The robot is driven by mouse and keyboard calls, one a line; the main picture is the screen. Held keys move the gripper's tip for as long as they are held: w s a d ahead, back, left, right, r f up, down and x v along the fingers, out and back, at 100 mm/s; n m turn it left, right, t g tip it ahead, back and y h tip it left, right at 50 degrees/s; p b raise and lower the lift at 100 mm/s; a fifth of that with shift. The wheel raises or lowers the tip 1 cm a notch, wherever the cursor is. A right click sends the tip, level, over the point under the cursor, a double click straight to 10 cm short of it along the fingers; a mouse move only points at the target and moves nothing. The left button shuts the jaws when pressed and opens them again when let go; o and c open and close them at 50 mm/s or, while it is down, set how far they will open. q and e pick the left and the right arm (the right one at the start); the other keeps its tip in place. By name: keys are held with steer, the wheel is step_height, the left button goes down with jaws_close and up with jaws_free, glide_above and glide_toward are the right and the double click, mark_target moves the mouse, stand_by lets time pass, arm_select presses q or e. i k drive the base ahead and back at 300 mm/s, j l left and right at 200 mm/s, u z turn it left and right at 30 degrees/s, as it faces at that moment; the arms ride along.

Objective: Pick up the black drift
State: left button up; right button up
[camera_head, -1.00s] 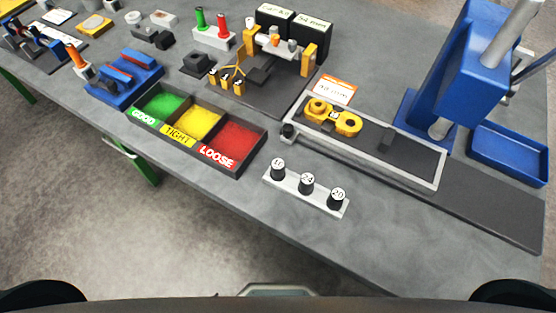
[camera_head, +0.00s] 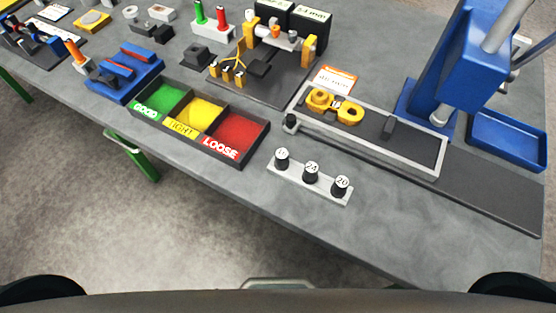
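Three short black cylinders with numbered white tops stand upright in a pale strip holder (camera_head: 300,184) near the front edge of the bench. They are the left cylinder (camera_head: 282,162), the middle one marked 24 (camera_head: 311,175) and the right one marked 20 (camera_head: 341,189). A small black knob-like piece (camera_head: 290,123) stands at the left end of a grey-framed tray. No piece is labelled as the drift, so I cannot tell which of these black pieces it is. Neither of my grippers is in view.
A tray marked GOOD, TIGHT and LOOSE (camera_head: 241,160) lies to the left. The grey-framed tray (camera_head: 408,167) holds a yellow casting (camera_head: 335,106). A blue press (camera_head: 482,55) and blue bin (camera_head: 508,160) stand right. The front bench surface right of the holder is clear.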

mark_target(281, 162)
steer(key=k+j+z, duration=0.15)
steer(key=j, duration=0.3)
steer(key=k+j+z, duration=0.15)
steer(key=k+j, duration=0.2)
steer(key=k+j+z, duration=0.15)
steer(key=j, duration=0.25)
steer(key=k, duration=0.1)
